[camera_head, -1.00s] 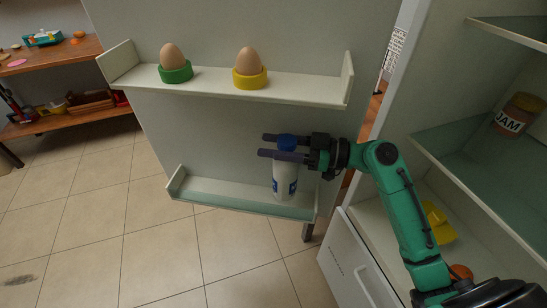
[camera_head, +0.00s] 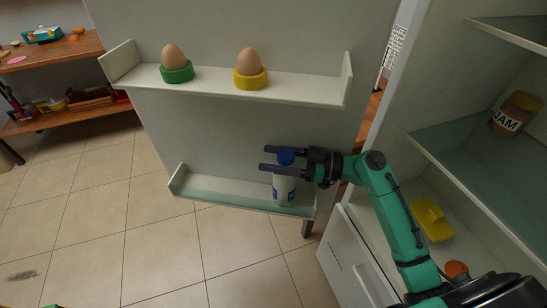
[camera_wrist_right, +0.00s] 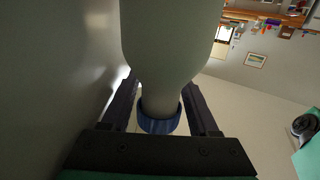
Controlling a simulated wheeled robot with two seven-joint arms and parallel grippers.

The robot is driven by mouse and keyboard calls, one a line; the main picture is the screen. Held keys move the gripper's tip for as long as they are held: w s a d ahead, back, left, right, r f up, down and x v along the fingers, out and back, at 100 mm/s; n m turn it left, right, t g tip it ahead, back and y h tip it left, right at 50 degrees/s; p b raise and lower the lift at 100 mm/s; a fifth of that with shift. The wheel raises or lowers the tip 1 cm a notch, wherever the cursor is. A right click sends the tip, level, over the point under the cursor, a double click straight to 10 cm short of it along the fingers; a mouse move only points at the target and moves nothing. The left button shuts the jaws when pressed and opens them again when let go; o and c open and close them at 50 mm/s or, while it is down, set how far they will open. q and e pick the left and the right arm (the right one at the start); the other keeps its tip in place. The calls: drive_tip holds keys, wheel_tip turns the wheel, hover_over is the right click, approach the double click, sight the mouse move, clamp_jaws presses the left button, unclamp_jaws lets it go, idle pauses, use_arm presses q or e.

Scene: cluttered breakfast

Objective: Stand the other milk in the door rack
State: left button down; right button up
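The milk bottle (camera_head: 284,189), white with blue marks and a blue cap (camera_head: 286,156), is upright at the right end of the lower door rack (camera_head: 225,194). Its base is at the rack's floor behind the front lip; I cannot tell if it bears on it. My right gripper (camera_head: 271,159) reaches in from the right, shut on the bottle's neck, one finger on each side. In the right wrist view the bottle (camera_wrist_right: 170,40) fills the top middle, its neck between the fingers (camera_wrist_right: 160,98). My left gripper is not in view.
The upper door rack (camera_head: 210,84) holds an egg in a green cup (camera_head: 176,73) and one in a yellow cup (camera_head: 250,77). The fridge interior at right has a jam jar (camera_head: 516,114) and a yellow item (camera_head: 432,220). The lower rack's left part is empty.

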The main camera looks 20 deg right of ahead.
drive_tip(key=shift+r, duration=0.15)
drive_tip(key=shift+s+d, duration=0.1)
drive_tip(key=shift+d, duration=0.2)
drive_tip(key=b+v, duration=0.4)
drive_tip(key=v, duration=0.7)
drive_tip(key=shift+s, duration=0.15)
drive_tip(key=shift+d, duration=0.15)
